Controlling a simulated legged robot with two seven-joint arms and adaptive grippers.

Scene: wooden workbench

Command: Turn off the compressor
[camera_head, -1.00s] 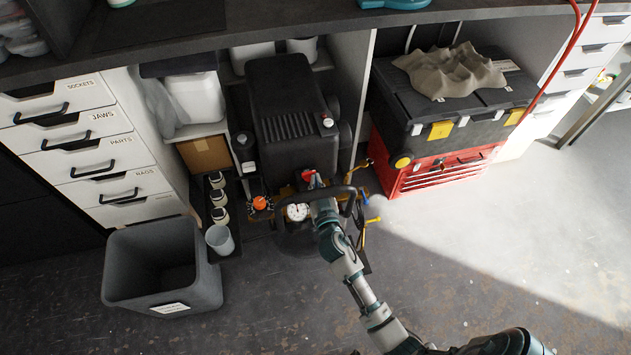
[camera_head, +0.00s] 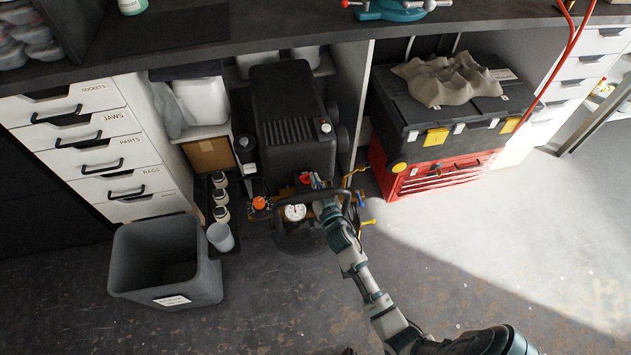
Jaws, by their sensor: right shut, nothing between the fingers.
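The black compressor (camera_head: 290,120) stands under the workbench in the middle of the head view. On its front are a round white pressure gauge (camera_head: 295,212), an orange knob (camera_head: 259,202) and a small red part (camera_head: 305,178). A black handle bar curves around its front. My right arm reaches up from the bottom right. My right gripper (camera_head: 318,186) is at the compressor's front, just right of and below the red part. It looks shut and holds nothing. It is small here, and I cannot tell whether it touches the red part. My left gripper is not in view.
A grey bin (camera_head: 210,285) stands on the floor at the left, before white drawers (camera_head: 85,130). A black toolbox (camera_head: 445,125) with a crumpled cloth (camera_head: 450,80) sits on a red tool chest (camera_head: 435,176) at the right. The floor at the right is clear.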

